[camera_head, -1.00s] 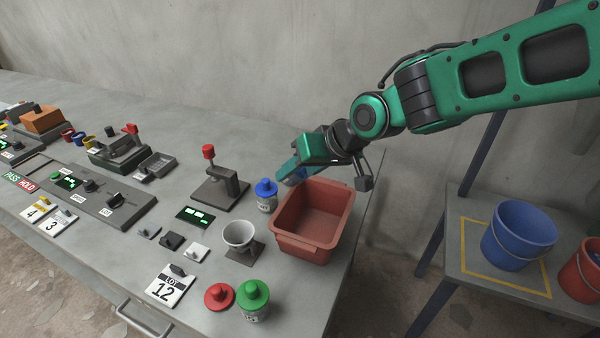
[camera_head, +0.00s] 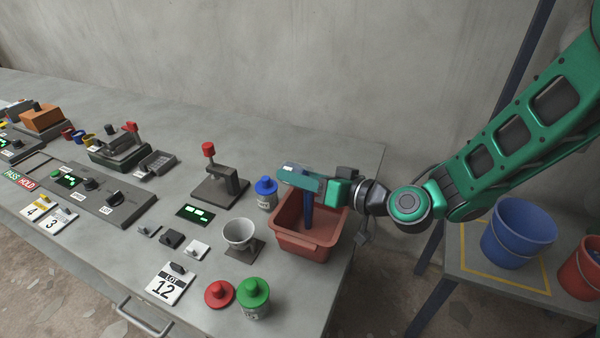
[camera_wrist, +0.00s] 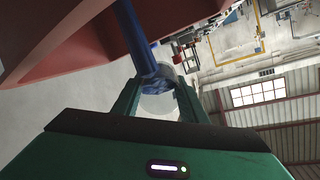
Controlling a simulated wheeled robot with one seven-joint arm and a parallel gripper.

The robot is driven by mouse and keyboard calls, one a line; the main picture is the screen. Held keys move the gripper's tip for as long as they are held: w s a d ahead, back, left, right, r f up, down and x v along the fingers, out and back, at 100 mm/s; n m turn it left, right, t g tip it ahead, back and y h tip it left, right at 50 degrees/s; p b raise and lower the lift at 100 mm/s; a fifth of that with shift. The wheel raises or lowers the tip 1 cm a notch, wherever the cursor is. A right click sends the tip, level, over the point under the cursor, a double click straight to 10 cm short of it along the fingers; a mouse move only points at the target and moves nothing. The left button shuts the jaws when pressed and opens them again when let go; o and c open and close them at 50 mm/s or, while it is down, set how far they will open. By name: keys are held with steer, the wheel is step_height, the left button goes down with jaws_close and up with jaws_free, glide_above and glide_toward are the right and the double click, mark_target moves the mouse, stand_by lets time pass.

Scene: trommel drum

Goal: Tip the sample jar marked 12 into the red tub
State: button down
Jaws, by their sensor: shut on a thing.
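My gripper (camera_head: 303,180) is over the red tub (camera_head: 300,247) and is shut on a clear jar (camera_wrist: 158,104), seen between the two fingers in the wrist view. The jar is tipped over. A blue column of contents (camera_head: 308,212) runs from it down into the tub; it also shows in the wrist view (camera_wrist: 137,38). The jar's marking cannot be read. The tub's floor is partly hidden. A card marked LOT 12 (camera_head: 166,287) lies on the bench.
A jar with a blue lid (camera_head: 266,194) stands close left of the tub. A grey cup (camera_head: 239,235), a loose red lid (camera_head: 219,294) and a green-lidded jar (camera_head: 254,300) are in front. A lever press (camera_head: 222,185) stands behind left. Blue and red buckets (camera_head: 518,235) stand on a side table.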

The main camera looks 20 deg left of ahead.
steer(key=shift+w+d+f, duration=0.15)
steer(key=shift+d, duration=0.05)
steer(key=shift+f+y, duration=0.1)
steer(key=shift+y, duration=0.4)
steer(key=shift+t, duration=0.4)
steer(key=shift+y, duration=0.4)
steer(key=shift+d, duration=0.1)
steer(key=shift+d+y, duration=0.1)
steer(key=shift+y, duration=0.2)
steer(key=shift+s+f, duration=0.1)
steer(key=shift+s, duration=0.1)
steer(key=shift+y, duration=0.3)
